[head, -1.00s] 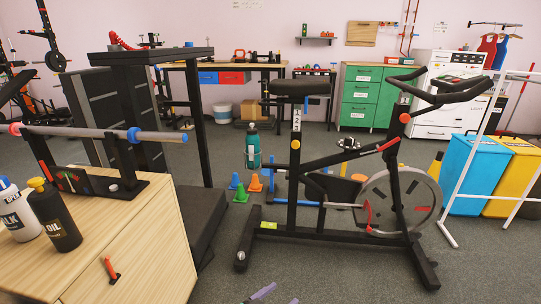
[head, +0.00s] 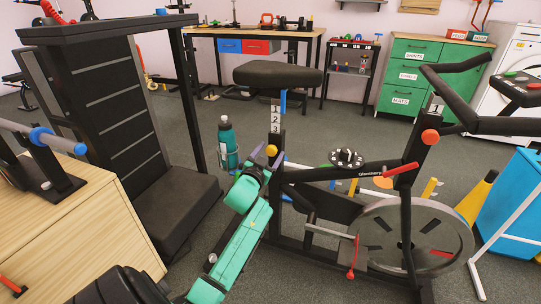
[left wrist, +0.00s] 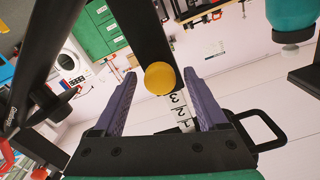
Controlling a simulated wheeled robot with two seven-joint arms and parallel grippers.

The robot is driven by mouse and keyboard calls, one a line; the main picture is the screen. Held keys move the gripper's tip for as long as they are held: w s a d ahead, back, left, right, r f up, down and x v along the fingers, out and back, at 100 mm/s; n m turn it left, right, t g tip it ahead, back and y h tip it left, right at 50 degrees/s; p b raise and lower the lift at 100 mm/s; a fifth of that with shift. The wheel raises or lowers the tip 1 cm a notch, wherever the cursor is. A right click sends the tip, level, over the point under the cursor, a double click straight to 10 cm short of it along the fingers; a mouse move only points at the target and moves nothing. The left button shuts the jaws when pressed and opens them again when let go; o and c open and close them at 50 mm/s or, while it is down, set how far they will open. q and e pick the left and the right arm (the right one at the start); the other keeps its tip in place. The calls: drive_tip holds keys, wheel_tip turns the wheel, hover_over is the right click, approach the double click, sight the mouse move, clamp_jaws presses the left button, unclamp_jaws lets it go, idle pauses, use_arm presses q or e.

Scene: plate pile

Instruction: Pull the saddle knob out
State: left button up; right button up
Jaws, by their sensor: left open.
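The saddle knob (head: 271,151) is a round yellow knob on the dark seat post of the exercise bike, below the number label. My left gripper (head: 266,161), with purple fingers on a green arm, is raised to the post at the knob. In the left wrist view the knob (left wrist: 160,78) shows between the tips of the two spread fingers (left wrist: 160,92). The fingers are open, with a gap on each side of the knob. The black saddle (head: 278,75) sits above on the post. My right gripper is out of view.
The bike's flywheel (head: 415,238) and handlebars (head: 455,95) are to the right. A treadmill-like black machine (head: 110,110) stands left, beside a wooden cabinet (head: 70,235). A teal bottle (head: 227,145) is just left of the knob.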

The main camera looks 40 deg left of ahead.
use_arm(q)
drive_tip(key=shift+w+a, duration=0.1)
drive_tip(key=shift+w, duration=0.2)
clamp_jaws()
idle(1.2)
